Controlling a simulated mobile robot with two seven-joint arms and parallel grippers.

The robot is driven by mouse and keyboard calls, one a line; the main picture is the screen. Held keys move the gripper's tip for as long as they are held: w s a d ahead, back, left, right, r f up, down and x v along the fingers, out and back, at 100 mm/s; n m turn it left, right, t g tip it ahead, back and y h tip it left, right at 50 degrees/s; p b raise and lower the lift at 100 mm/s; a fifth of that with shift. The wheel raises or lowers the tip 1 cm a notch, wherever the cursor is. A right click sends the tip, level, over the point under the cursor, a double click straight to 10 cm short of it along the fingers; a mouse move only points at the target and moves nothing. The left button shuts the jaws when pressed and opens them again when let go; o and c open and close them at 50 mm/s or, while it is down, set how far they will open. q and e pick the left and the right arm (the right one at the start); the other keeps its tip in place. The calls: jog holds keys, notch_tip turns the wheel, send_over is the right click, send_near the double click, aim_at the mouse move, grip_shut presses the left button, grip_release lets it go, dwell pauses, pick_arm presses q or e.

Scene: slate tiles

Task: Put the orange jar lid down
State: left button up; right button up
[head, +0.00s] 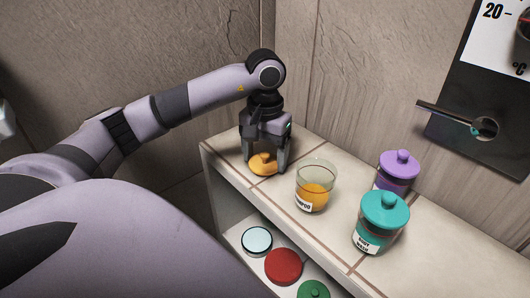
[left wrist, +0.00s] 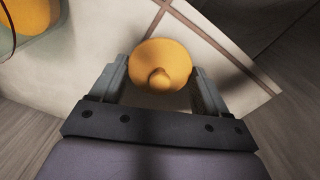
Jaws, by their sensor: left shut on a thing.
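The orange jar lid (head: 263,164) is a round disc with a small knob, at the left end of the tiled shelf top. My left gripper (head: 265,163) points down with its fingers on either side of the lid. In the left wrist view the lid (left wrist: 160,68) sits between the two fingers (left wrist: 160,80), knob towards the camera. Whether the lid touches the tiles or hangs just above them I cannot tell. An open glass jar (head: 315,185) with orange contents and a label stands just right of the lid. My right gripper is not in view.
A teal-lidded jar (head: 383,222) and a purple-lidded jar (head: 397,172) stand further right. The lower shelf holds a pale blue lid (head: 257,241), a red lid (head: 283,266) and a green lid (head: 314,290). A wall panel with a lever (head: 455,115) is at the right.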

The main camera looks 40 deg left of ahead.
aim_at(265, 154)
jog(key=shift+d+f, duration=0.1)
pick_arm(q)
jog(key=o, duration=1)
jog(key=shift+f, duration=0.1)
jog(key=shift+r, duration=0.35)
notch_tip(265, 154, up, 12)
jog(key=p, duration=0.2)
jog(key=shift+f+p, duration=0.15)
jog(key=shift+p, duration=0.15)
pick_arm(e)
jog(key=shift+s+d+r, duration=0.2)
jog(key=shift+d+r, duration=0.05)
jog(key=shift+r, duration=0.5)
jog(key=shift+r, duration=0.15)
